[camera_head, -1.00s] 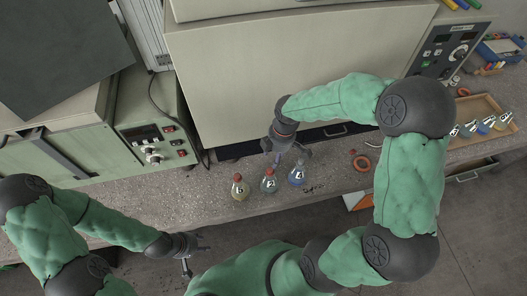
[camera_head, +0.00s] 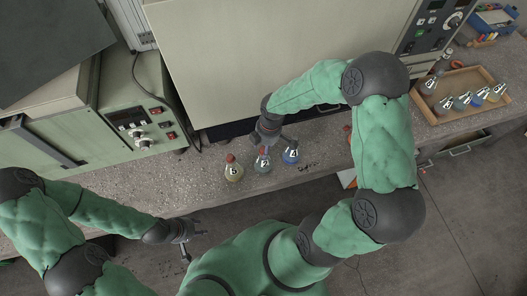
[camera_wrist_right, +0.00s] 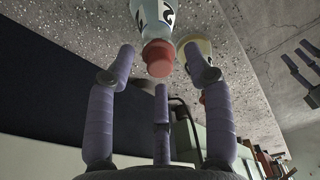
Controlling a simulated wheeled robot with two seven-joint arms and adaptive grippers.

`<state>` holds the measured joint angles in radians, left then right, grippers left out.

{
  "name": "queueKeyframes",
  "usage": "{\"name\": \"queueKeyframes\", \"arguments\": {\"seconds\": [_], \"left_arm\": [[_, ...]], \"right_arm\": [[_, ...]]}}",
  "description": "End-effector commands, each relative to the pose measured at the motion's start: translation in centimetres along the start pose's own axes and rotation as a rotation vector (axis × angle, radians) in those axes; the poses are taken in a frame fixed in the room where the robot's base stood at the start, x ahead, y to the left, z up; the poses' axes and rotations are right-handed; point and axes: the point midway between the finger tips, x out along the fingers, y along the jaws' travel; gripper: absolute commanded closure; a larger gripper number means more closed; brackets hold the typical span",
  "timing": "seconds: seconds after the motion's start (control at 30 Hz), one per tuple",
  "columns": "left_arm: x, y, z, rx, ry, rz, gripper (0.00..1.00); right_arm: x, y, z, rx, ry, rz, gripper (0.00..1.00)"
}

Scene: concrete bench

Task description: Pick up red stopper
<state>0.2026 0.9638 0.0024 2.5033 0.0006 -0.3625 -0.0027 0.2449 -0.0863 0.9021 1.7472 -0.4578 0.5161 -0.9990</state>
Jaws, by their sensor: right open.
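A red stopper (camera_wrist_right: 158,57) sits in the neck of a pale flask (camera_wrist_right: 152,14) labelled 2 in the right wrist view. My right gripper (camera_wrist_right: 160,66) is open, its fingers apart around the stopper's sides, with no clear contact. In the head view my right gripper (camera_head: 269,138) is above the middle flask (camera_head: 263,163), whose stopper is mostly hidden. A yellow flask (camera_head: 233,173) with its own red stopper (camera_head: 230,158) stands to the left, and a blue flask (camera_head: 290,156) to the right. My left gripper (camera_head: 186,236) is empty and open, away from the flasks.
A large pale cabinet (camera_head: 260,55) stands behind the flasks. A green control box (camera_head: 143,125) is at the left. A wooden tray (camera_head: 462,112) with several flasks lies at the right. The bench (camera_head: 150,185) left of the yellow flask is clear.

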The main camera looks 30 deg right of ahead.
Motion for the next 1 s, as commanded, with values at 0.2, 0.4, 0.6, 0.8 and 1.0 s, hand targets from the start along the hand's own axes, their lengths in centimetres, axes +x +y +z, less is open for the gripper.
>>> {"name": "queueKeyframes", "arguments": {"seconds": [0.2,0.4,0.6,0.8,1.0], "left_arm": [[0.2,-0.1,0.0,0.000,0.000,0.000,0.60],[0.2,-0.1,0.0,0.000,0.000,0.000,0.60],[0.2,-0.1,0.0,0.000,0.000,0.000,0.60],[0.2,-0.1,0.0,0.000,0.000,0.000,0.60],[-0.2,0.1,0.0,0.000,0.000,0.000,0.60]], "right_arm": [[0.8,0.1,0.0,0.000,0.001,0.003,0.48],[0.8,0.1,0.0,0.000,0.001,0.002,0.78],[0.8,0.0,0.0,0.000,0.000,0.001,0.88],[0.8,0.0,0.0,0.000,0.000,0.001,0.88],[-0.2,0.0,-0.1,0.000,0.000,0.001,0.88]]}}
